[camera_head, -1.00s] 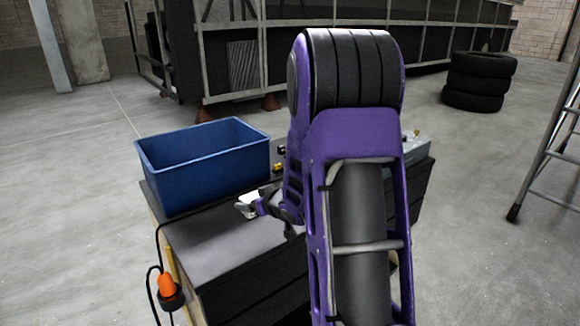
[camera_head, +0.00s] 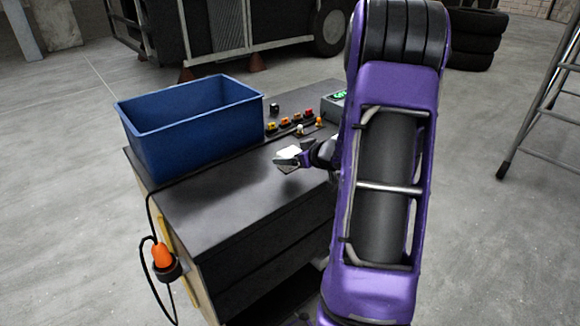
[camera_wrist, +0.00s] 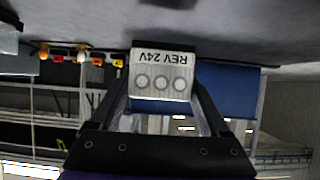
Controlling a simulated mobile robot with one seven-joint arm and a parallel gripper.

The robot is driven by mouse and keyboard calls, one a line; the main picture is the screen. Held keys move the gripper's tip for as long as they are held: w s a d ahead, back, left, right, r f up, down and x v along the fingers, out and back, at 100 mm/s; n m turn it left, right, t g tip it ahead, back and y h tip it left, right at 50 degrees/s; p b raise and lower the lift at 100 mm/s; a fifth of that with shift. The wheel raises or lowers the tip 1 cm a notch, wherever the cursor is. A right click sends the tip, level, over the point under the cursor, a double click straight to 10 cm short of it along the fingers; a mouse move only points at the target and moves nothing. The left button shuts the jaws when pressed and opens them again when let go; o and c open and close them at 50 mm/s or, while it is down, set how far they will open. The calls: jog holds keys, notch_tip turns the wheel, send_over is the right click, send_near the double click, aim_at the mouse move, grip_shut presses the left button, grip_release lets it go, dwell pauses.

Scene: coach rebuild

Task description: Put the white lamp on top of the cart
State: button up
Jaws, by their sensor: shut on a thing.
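The white lamp (camera_head: 289,152) is a small pale block in my gripper (camera_head: 292,160). In the wrist view the white lamp (camera_wrist: 162,72) shows a face with three round spots and upside-down "REV 24V" lettering. My gripper (camera_wrist: 163,98) is shut on it, one finger at each side. The cart (camera_head: 215,215) is a dark cabinet with a flat top. The lamp is over the cart's top, right of the blue bin. I cannot tell whether it touches the surface. My purple arm hides the cart's right part.
A blue bin (camera_head: 190,130) stands on the cart's back left. Several small coloured lamps (camera_head: 296,123) and a grey box (camera_head: 334,104) with a green light sit behind my gripper. An orange lamp (camera_head: 162,255) hangs at the left side. The cart's front-left top is clear.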

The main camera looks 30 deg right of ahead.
jog(key=shift+f+b, duration=0.35)
jog(key=shift+f, duration=1.25)
jog(key=shift+f, duration=0.2)
jog(key=o, duration=1.3)
jog(key=shift+r, duration=0.25)
jog(key=shift+s+d+r, duration=0.1)
jog(key=shift+s+r, duration=0.1)
jog(key=shift+s, duration=0.05)
jog(key=p+v, duration=0.2)
jog(key=v, duration=0.9)
jog(key=shift+s, duration=0.2)
